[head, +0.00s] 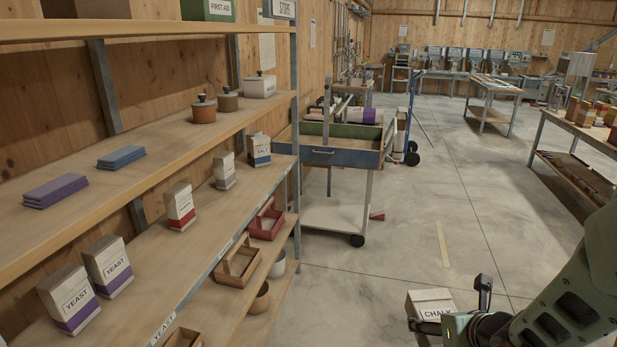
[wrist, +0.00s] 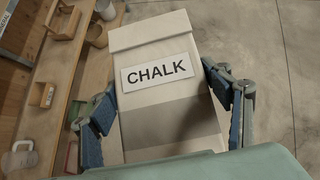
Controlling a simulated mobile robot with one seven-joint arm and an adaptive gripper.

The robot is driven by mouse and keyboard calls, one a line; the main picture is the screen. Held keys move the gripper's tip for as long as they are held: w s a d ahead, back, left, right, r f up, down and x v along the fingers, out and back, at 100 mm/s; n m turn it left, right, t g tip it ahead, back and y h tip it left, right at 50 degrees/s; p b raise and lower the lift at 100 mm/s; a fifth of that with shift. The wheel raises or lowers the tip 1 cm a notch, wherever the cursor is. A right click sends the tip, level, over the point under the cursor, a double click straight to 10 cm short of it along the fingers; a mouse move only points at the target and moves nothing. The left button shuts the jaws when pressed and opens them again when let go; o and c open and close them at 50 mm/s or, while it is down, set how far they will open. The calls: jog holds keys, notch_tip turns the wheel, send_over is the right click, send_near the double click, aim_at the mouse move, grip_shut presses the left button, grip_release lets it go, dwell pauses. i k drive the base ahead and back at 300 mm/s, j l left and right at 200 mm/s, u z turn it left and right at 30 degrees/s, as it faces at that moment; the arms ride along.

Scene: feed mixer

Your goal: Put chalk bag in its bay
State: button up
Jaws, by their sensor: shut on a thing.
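The chalk bag (head: 431,302) is a pale bag with a white CHALK label, at the lower right of the head view. It fills the middle of the wrist view (wrist: 157,105), its label facing the camera and a grey band below the label. My gripper (wrist: 171,112) is shut on the chalk bag, one blue-padded finger on each side. In the head view my gripper (head: 462,310) holds the bag over the concrete floor, to the right of the shelving. I cannot pick out a bay labelled for chalk.
Wooden shelving (head: 225,210) fills the left side, with yeast bags (head: 108,265), a red-banded bag (head: 180,207) and a salt bag (head: 259,150) on its middle shelf. Wooden trays (head: 237,264) stand below. A blue-drawer cart (head: 330,158) stands behind. The floor (head: 400,245) between is clear.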

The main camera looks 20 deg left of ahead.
aim_at(249, 197)
jog(key=i+u, duration=0.1)
jog(key=i, duration=0.8)
jog(key=i+l+u, duration=0.15)
jog(key=i+u, duration=0.2)
jog(key=i, duration=0.5)
